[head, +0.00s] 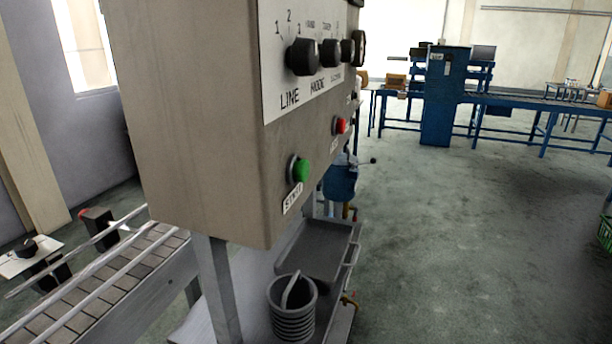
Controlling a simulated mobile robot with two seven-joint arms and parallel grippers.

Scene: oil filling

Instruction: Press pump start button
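A control box (200,130) with a grey-beige housing fills the left and middle of the head view. On its angled front face is a green button (303,170) above a label (292,199) reading START. A red button (341,125) sits farther along the same face. Above them, a white panel (283,80) carries black rotary knobs (303,57) marked LINE and MODE. Neither of my grippers is in view, and nothing touches the green button.
Below the box are a metal post (217,290), a grey tray (312,252) and a ribbed grey bucket (291,322). A conveyor (95,285) runs at lower left. Blue workbenches (500,100) stand at the back right. The floor (450,240) at right is open.

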